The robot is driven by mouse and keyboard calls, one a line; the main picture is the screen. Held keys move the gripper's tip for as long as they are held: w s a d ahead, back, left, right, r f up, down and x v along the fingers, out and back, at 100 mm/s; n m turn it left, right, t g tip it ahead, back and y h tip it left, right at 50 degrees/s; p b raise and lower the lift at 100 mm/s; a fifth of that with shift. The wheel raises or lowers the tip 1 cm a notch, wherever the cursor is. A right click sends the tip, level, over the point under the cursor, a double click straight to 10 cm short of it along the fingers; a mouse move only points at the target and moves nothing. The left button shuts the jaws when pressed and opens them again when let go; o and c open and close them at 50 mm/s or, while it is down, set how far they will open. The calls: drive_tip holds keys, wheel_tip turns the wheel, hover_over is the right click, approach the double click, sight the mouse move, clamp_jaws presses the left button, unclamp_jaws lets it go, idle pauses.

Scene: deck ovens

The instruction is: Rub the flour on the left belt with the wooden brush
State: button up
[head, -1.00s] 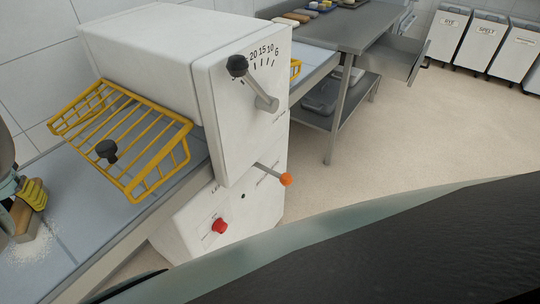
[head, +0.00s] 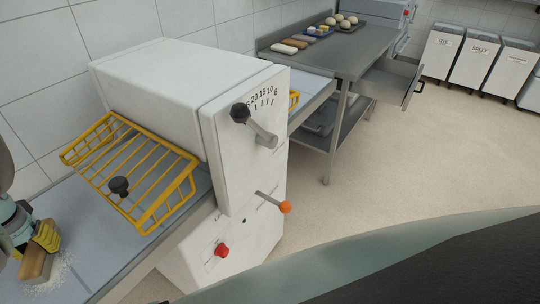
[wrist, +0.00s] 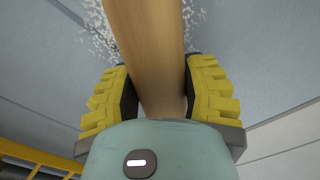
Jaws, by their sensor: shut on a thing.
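My gripper (head: 42,243) is at the lower left of the head view, over the left belt (head: 84,215). Its yellow-padded fingers are shut on the wooden brush (head: 36,268). In the wrist view the brush's pale wood (wrist: 146,40) runs up between the two fingers (wrist: 160,95). White flour (head: 63,272) lies on the belt beside and in front of the brush. It also shows in the wrist view (wrist: 97,40) at both sides of the wood. The brush's lower end is hidden, so I cannot tell whether it touches the belt.
A white dough sheeter (head: 243,160) stands right of the belt, with a black-knobbed lever (head: 262,135). A yellow wire guard (head: 150,205) slopes over the belt beside my gripper. A steel table (head: 345,55) with dough and bins (head: 480,50) stand behind. The floor at right is clear.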

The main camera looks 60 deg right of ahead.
drive_tip(key=shift+s+p, duration=0.3)
drive_tip(key=shift+s, duration=0.1)
